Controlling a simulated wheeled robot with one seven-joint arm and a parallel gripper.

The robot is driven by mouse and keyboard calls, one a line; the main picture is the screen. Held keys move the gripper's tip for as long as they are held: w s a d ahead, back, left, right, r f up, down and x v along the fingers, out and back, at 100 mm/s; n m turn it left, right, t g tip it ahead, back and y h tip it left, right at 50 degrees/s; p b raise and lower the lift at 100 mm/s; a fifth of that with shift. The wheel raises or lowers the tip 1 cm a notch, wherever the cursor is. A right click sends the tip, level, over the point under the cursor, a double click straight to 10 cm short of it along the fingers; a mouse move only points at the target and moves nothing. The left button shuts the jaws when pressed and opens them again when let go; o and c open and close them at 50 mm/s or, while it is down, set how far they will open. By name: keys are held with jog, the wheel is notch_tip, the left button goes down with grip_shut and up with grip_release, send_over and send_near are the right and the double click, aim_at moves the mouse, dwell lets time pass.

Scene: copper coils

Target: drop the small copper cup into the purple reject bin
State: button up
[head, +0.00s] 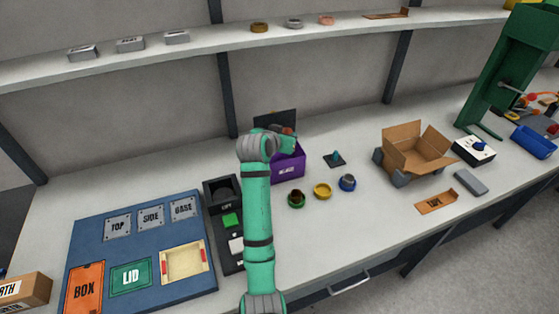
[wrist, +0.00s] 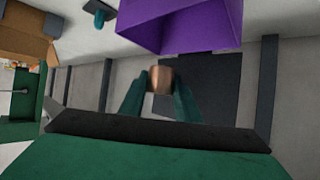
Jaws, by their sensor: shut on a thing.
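The small copper cup (wrist: 160,79) is between the two green fingers of my gripper (wrist: 161,92) in the wrist view, and the gripper is shut on it. In the head view, the cup shows as a small coppery spot (head: 287,131) at the end of my arm, above the back of the purple reject bin (head: 289,168). My arm hides the bin's left part. The purple bin also shows in the wrist view (wrist: 200,25), apart from the cup.
A dark panel (head: 272,118) stands behind the bin. Green, yellow and blue rings (head: 322,191) sit in front and to the right of it. A teal-knobbed part (head: 335,158) and an open cardboard box (head: 415,150) are further right. A blue board (head: 140,285) lies left.

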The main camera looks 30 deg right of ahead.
jog(key=shift+s+f, duration=0.1)
jog(key=shift+f, duration=2.3)
jog(key=o, duration=1.1)
jog(key=shift+o, duration=0.2)
jog(key=shift+a, duration=0.1)
jog(key=v, duration=1)
jog(key=shift+s+a+r, duration=0.2)
jog(key=shift+s, duration=0.05)
